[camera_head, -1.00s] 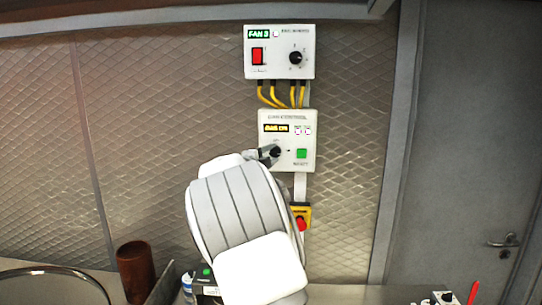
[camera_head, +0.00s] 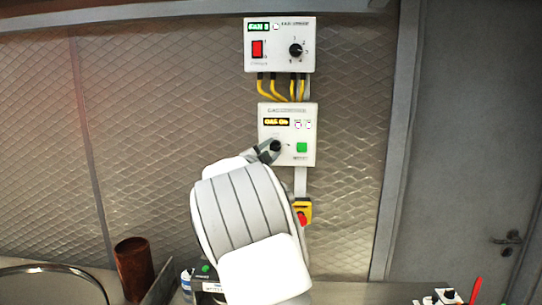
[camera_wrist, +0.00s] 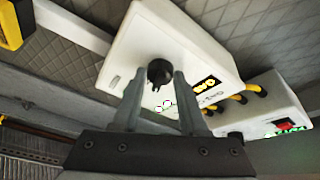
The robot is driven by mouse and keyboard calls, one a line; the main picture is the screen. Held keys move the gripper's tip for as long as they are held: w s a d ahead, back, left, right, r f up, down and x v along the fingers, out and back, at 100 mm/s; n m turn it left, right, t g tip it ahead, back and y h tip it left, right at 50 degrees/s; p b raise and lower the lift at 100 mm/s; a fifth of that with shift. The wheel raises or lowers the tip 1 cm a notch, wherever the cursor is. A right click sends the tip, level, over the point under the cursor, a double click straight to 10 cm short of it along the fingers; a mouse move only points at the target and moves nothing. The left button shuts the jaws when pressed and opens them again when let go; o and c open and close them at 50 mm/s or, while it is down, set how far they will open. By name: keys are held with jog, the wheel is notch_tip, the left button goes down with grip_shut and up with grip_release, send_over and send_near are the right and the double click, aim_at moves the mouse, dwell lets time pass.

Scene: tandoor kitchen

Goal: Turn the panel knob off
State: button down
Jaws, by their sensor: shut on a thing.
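A white control panel (camera_head: 304,131) with a yellow-lit display that appears to read "GAS ON" hangs on the wall. Its round black knob (camera_head: 276,146) is at the left, and a green button (camera_head: 302,147) is at the right. My gripper (camera_head: 265,151) reaches the knob from the left and below. In the wrist view, the panel (camera_wrist: 195,52) is tilted and the knob (camera_wrist: 160,72) sits between the two fingertips of my gripper (camera_wrist: 159,80), which is shut on it. My fingers partly cover the knob in the head view.
A second white panel (camera_head: 275,62) above has a red switch (camera_head: 257,48) and a black dial (camera_head: 296,50). Yellow cables (camera_head: 272,90) join the panels. A red-and-yellow stop button (camera_head: 302,215) is below. A brown cylinder (camera_head: 133,268) stands at lower left.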

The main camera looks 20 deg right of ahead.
jog(key=n+t+b, duration=0.1)
jog(key=n+b, duration=0.1)
jog(key=f+n+t+b, duration=0.1)
jog(key=n+b, duration=0.1)
jog(key=n, duration=0.1)
jog(key=shift+s+d, duration=0.1)
jog(key=shift+d, duration=0.1)
jog(key=n+t+b, duration=0.1)
jog(key=n+b, duration=0.1)
jog(key=n+t+y+b, duration=0.1)
jog(key=n+b, duration=0.1)
jog(key=n, duration=0.1)
jog(key=shift+d+f, duration=0.1)
jog(key=shift+f, duration=0.05)
jog(key=n+t+y+b, duration=0.1)
jog(key=n+b, duration=0.1)
jog(key=n, duration=0.1)
jog(key=n+t+y+b, duration=0.1)
jog(key=n+y+b, duration=0.1)
jog(key=n+b, duration=0.1)
jog(key=shift+s+d+n, duration=0.1)
jog(key=shift+d+n, duration=0.1)
jog(key=shift+n, duration=0.2)
jog(key=shift+n+t+y+b, duration=0.3)
jog(key=shift+n+b, duration=0.2)
jog(key=shift+n, duration=0.4)
jog(key=shift+r+n, duration=0.25)
jog(key=shift+n, duration=0.05)
jog(key=shift+c, duration=2.2)
grip_release()
